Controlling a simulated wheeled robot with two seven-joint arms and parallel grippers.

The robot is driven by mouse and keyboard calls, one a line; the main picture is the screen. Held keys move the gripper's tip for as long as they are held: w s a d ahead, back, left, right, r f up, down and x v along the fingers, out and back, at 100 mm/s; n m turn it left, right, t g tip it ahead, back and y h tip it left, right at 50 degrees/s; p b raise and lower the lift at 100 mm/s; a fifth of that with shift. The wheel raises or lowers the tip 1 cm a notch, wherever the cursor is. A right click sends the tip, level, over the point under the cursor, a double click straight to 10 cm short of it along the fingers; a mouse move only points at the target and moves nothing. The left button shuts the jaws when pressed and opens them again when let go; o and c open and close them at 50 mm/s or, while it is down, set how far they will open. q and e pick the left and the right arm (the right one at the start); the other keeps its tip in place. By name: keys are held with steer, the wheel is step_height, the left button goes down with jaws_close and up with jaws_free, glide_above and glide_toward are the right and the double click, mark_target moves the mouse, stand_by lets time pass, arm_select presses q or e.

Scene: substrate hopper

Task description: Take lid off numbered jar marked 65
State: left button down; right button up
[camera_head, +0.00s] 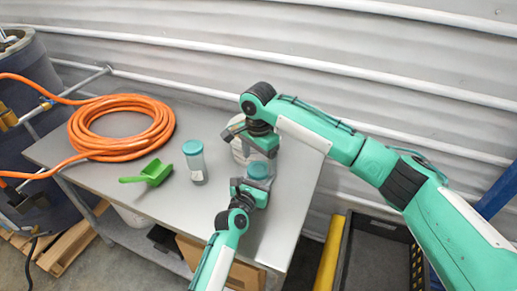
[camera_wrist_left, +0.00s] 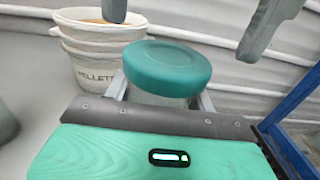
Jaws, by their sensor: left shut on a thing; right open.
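A clear jar with a round teal lid (camera_wrist_left: 167,66) stands near the table's right side; its lid also shows in the head view (camera_head: 259,170). My left gripper (camera_head: 254,184) is shut on the jar's body below the lid, one finger on each side in the left wrist view. My right gripper (camera_head: 250,142) is open above the jar, its fingers apart and clear of the lid. A second jar (camera_head: 195,164) with a teal lid and a pale label stands to the left. No number can be read on either jar.
Stacked white buckets marked PELLETS (camera_wrist_left: 98,50) stand behind the held jar. A green scoop (camera_head: 152,173) and a coiled orange hose (camera_head: 122,127) lie on the grey table (camera_head: 185,213). A black crate (camera_head: 375,250) stands right of the table. The front middle is clear.

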mark_target(259, 168)
steer(key=shift+f, duration=1.75)
steer(key=c, duration=1)
steer(key=n, duration=0.4)
steer(key=shift+n, duration=0.4)
steer(key=n, duration=0.5)
steer(key=o, duration=1.1)
steer(key=shift+r, duration=0.15)
